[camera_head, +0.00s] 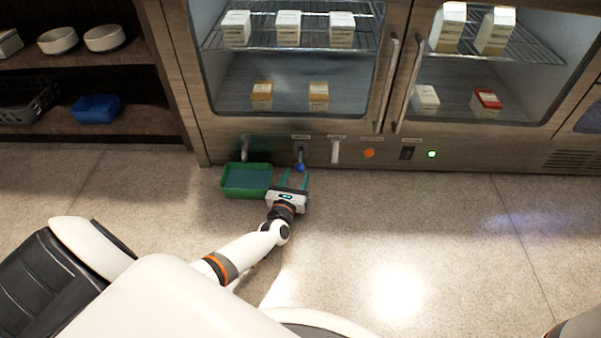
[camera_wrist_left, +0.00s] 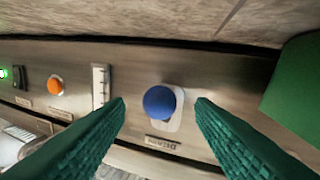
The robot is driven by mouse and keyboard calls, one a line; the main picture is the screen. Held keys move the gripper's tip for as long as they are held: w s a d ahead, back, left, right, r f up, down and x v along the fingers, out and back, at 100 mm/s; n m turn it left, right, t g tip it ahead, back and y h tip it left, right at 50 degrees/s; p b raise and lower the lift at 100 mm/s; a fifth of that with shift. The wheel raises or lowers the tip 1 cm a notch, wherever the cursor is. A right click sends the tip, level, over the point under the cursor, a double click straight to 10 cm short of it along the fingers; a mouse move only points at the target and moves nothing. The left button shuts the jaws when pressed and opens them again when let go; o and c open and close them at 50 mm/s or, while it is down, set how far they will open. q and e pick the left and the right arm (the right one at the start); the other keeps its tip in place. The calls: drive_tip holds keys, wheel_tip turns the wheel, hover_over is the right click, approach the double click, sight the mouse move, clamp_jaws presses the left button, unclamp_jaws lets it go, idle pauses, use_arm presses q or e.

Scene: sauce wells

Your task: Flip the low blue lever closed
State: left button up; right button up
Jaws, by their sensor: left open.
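The low blue lever (camera_head: 299,167) is on the lower front panel of the steel cabinet, with its round blue knob hanging low below a small label. In the left wrist view the blue knob (camera_wrist_left: 158,101) faces the camera in front of a pale plate and hides most of the lever arm. My left gripper (camera_head: 296,178) is open, its green fingers pointing at the panel. In the left wrist view the knob appears between the open fingertips (camera_wrist_left: 161,104), with no clear contact. My right gripper is not in view.
A green tray (camera_head: 225,187) stands on the floor just left of my left gripper. A grey tap (camera_head: 244,149) is above it. A white gauge strip (camera_head: 335,151), an orange button (camera_head: 369,153) and a black switch (camera_head: 407,153) sit right of the lever. The floor to the right is clear.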

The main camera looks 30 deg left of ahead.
sight(298, 171)
use_arm(q)
drive_tip(key=shift+b+x, duration=0.8)
drive_tip(key=shift+x, duration=1.45)
drive_tip(key=shift+c, duration=0.2)
clamp_jaws()
